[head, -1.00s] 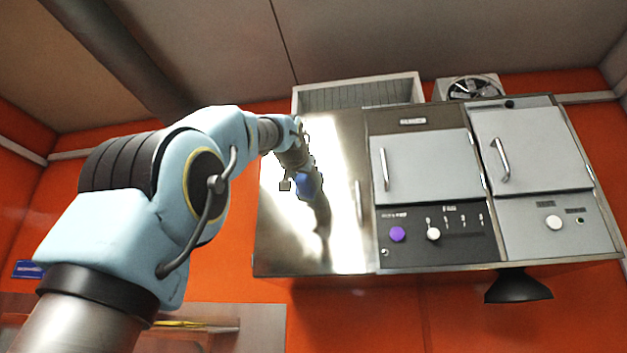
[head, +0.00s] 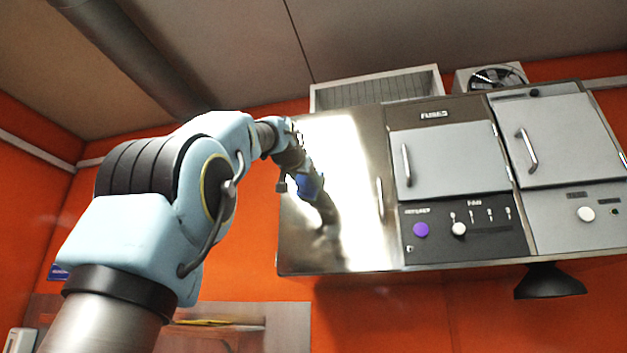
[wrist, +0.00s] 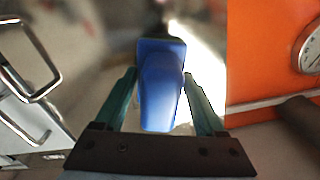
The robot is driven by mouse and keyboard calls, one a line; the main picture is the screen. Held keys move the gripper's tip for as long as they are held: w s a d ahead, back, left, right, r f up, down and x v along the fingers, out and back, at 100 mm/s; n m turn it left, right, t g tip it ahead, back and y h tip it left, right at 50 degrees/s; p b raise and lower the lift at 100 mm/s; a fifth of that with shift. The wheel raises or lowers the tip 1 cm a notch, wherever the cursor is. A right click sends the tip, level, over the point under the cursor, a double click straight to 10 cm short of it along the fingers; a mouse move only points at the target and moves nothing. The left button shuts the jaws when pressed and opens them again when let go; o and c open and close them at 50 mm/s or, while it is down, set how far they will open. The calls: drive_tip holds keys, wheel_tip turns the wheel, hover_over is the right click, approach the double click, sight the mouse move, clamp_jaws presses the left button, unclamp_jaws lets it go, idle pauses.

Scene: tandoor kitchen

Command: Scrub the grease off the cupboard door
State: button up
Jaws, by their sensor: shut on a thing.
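The cupboard door (head: 345,240) is a shiny metal panel with a vertical handle (head: 380,197) at its right side, on the left of a wall unit. My gripper (wrist: 160,85) is shut on a blue scrubber (wrist: 162,90), held between its two teal fingers. In the head view the scrubber (head: 311,187) shows as a small blue patch in front of the door's left part. Its dark far end (wrist: 160,42) is close to the door; I cannot tell if it touches. A bright glare covers much of the door, and no grease stands out clearly.
Right of the door are two grey doors (head: 455,160) (head: 560,140) with handles, above a knob panel (head: 480,235). A black lamp-like cone (head: 550,283) hangs below the unit. A vent box (head: 375,90) sits on top. A round dial (wrist: 312,48) shows at right in the wrist view.

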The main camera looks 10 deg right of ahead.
drive_tip(key=shift+w+a, duration=0.3)
drive_tip(key=shift+a, duration=0.2)
drive_tip(key=shift+w+a, duration=0.25)
drive_tip(key=shift+a, duration=0.25)
drive_tip(key=shift+d+r, duration=0.1)
drive_tip(key=shift+r, duration=1.15)
drive_tip(key=shift+s+d, duration=0.9)
drive_tip(key=shift+d, duration=0.75)
drive_tip(key=shift+s+d, duration=0.95)
drive_tip(key=shift+d, duration=0.7)
drive_tip(key=shift+s+d, duration=0.9)
drive_tip(key=shift+d, duration=0.75)
drive_tip(key=shift+f, duration=0.1)
drive_tip(key=shift+w+a, duration=0.9)
drive_tip(key=shift+a, duration=0.8)
drive_tip(key=shift+w+a, duration=0.95)
drive_tip(key=shift+a, duration=0.7)
drive_tip(key=shift+w+a, duration=0.9)
drive_tip(key=shift+a, duration=0.8)
drive_tip(key=b+v, duration=0.2)
drive_tip(key=v, duration=0.4)
drive_tip(key=shift+s+b, duration=0.2)
drive_tip(key=shift+b, duration=0.15)
